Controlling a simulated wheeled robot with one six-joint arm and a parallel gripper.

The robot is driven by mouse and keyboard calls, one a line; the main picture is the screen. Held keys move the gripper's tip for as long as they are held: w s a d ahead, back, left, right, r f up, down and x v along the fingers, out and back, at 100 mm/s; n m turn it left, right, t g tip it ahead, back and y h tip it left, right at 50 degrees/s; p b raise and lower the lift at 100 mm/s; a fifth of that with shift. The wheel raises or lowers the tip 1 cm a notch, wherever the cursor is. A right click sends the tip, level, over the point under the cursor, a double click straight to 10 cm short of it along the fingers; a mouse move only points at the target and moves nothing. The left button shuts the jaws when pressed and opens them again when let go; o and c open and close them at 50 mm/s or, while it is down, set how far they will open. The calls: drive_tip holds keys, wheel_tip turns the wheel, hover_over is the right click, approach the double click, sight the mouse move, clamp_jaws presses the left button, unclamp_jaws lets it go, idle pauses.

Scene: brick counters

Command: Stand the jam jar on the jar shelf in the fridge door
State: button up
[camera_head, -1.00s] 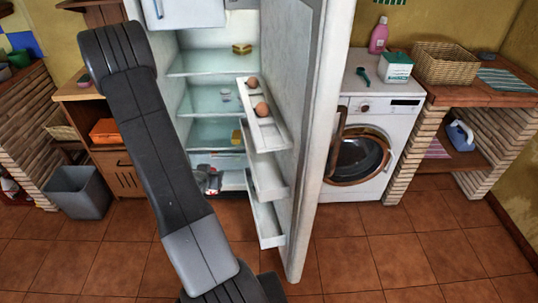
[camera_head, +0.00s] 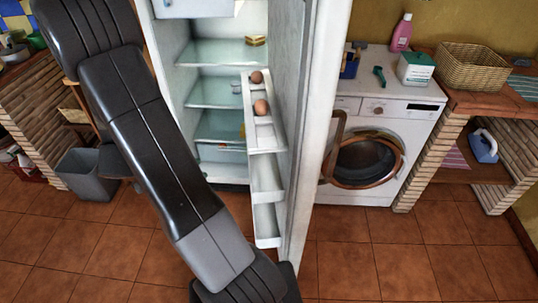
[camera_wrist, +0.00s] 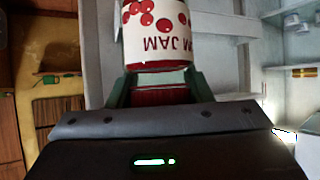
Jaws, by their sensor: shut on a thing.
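The jam jar (camera_wrist: 157,40) has a white label with red fruit and the word JAM, upside down in the wrist view. My gripper (camera_wrist: 155,80) is shut on it, with green fingers at either side of its near end. The head view shows neither the jar nor my gripper; my arm crosses its left half. The fridge door (camera_head: 322,130) stands open. Its inner side carries an upper rack with two eggs (camera_head: 261,108), and two empty-looking white door shelves below, a middle one (camera_head: 266,192) and a bottom one (camera_head: 267,240). I cannot tell which is the jar shelf.
The fridge interior (camera_head: 215,90) has glass shelves, with a small yellow item on the top one. A washing machine (camera_head: 372,150) stands right of the door. A grey bin (camera_head: 88,175) is at the left. The tiled floor (camera_head: 390,250) at the front right is clear.

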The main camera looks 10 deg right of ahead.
drive_tip(key=w+d+f+h+p, duration=0.1)
drive_tip(key=w+d+h, duration=0.15)
drive_tip(key=d, duration=0.75)
drive_tip(key=w+d+f+h+p, duration=0.1)
drive_tip(key=w+d, duration=0.3)
drive_tip(key=d, duration=0.5)
drive_tip(key=shift+t+y, duration=0.25)
drive_tip(key=shift+t, duration=0.25)
drive_tip(key=f, duration=0.1)
drive_tip(key=d+f, duration=0.1)
drive_tip(key=f, duration=0.1)
drive_tip(key=d+f, duration=0.1)
drive_tip(key=shift+w+f, duration=0.1)
drive_tip(key=shift+f, duration=0.15)
drive_tip(key=shift+d+f, duration=0.15)
drive_tip(key=shift+f, duration=0.6)
drive_tip(key=shift+w+d+r+g+y+p, duration=0.3)
drive_tip(key=shift+r+y+p, duration=0.1)
drive_tip(key=shift+r+p, duration=0.2)
drive_tip(key=shift+d+r+g+y+p, duration=0.1)
drive_tip(key=shift+d+g+y+p, duration=0.2)
drive_tip(key=shift+d+y+p, duration=0.55)
drive_tip(key=shift+y+p, duration=0.2)
drive_tip(key=shift+y, duration=0.15)
drive_tip(key=shift+f, duration=1.15)
